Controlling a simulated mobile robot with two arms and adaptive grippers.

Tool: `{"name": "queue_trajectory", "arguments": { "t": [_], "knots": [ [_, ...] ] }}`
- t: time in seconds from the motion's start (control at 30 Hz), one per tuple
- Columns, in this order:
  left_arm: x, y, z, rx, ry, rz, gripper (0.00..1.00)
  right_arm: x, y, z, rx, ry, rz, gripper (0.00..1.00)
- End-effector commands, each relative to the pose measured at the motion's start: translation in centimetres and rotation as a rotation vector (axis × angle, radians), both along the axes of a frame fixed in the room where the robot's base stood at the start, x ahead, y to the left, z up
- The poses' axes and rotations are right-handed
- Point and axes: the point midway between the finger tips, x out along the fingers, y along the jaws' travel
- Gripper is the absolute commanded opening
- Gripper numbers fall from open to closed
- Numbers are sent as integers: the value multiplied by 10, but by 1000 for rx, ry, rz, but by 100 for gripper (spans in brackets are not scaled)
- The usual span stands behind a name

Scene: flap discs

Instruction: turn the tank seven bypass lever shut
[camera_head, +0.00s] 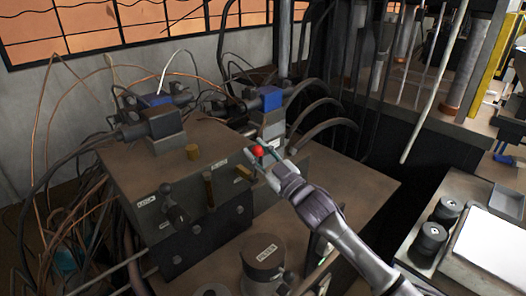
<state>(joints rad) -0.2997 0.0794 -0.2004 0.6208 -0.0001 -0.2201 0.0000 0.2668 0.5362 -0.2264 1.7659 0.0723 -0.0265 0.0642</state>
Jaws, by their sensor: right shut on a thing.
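My right gripper (264,166) reaches in from the lower right and is shut around a small red ball knob (258,151), at the right edge of the brown tank top (150,165). The knob looks like the end of the bypass lever; the lever's shaft and pivot are hidden by the fingers. A small label (273,146) lies just behind the knob, too small to read. My left gripper is not in view.
Valve blocks with blue parts (271,97) and black hoses (323,108) stand behind the knob. A labelled round cap (263,257) is below. Loose wires hang at left.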

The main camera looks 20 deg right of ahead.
Motion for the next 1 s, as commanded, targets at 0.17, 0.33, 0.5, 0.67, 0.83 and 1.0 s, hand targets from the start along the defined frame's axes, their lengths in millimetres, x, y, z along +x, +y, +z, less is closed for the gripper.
{"name": "queue_trajectory", "arguments": {
  "t": [0.17, 0.33, 0.5, 0.67, 0.83, 1.0],
  "knots": [
    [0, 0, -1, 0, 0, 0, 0, -2, 7, 0, -85, -27, 0, 0],
    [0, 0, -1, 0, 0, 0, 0, -4, 11, 0, -129, -43, -1, 0],
    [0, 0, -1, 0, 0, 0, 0, -4, 13, 0, -150, -50, -1, 0],
    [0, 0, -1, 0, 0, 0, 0, -5, 13, 0, -154, -51, -1, 0],
    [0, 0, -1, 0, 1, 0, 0, -5, 14, 0, -154, -51, 0, 0],
    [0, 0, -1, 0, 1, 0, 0, -5, 14, 0, -153, -51, 0, 51]
  ]
}}
